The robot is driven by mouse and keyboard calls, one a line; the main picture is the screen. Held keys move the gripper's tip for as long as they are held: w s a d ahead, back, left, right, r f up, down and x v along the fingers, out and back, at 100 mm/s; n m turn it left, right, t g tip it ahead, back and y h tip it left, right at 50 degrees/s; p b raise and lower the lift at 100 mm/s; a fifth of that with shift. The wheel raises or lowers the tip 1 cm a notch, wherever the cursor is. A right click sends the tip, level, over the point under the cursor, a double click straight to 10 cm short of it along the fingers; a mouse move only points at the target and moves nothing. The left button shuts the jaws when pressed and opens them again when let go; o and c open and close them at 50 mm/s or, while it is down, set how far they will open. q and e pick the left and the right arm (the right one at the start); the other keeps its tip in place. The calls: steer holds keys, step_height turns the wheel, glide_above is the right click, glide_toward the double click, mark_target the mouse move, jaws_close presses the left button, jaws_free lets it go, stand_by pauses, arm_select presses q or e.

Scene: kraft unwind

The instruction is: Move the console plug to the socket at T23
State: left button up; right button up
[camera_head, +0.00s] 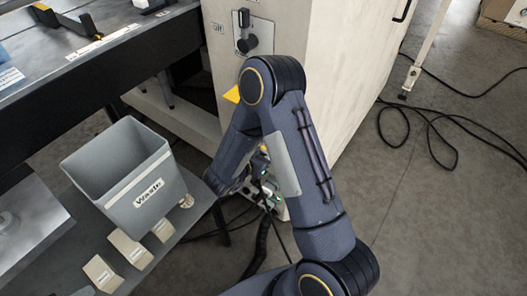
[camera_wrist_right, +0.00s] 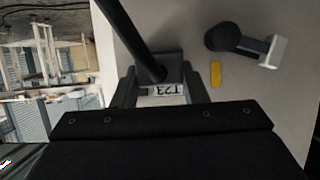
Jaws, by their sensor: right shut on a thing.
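In the right wrist view, my right gripper (camera_wrist_right: 160,88) is shut on a black plug (camera_wrist_right: 158,66), with a thick black cable running up and left from it. A white label reading T23 (camera_wrist_right: 167,90) shows upside down between the fingers, just below the plug. The plug is against or close to the pale panel (camera_wrist_right: 190,25); I cannot tell whether it is seated, and the socket is hidden. In the head view, my right arm reaches low beside the cream cabinet (camera_head: 350,80) and covers its gripper and the plug. My left gripper is out of view.
A black knob-like part (camera_wrist_right: 225,37) with a pale end and a yellow strip (camera_wrist_right: 215,74) are right of the plug. In the head view, a grey Waste bin (camera_head: 130,185) stands left of my arm. Black cables (camera_head: 440,125) lie on the open floor at right.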

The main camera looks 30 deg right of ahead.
steer(key=shift+d, duration=0.15)
steer(key=o, duration=1.3)
steer(key=shift+c, duration=0.2)
steer(key=p+v, duration=0.1)
steer(key=v, duration=0.6)
steer(key=shift+a, duration=0.35)
steer(key=shift+s+r, duration=0.1)
steer(key=shift+r, duration=0.05)
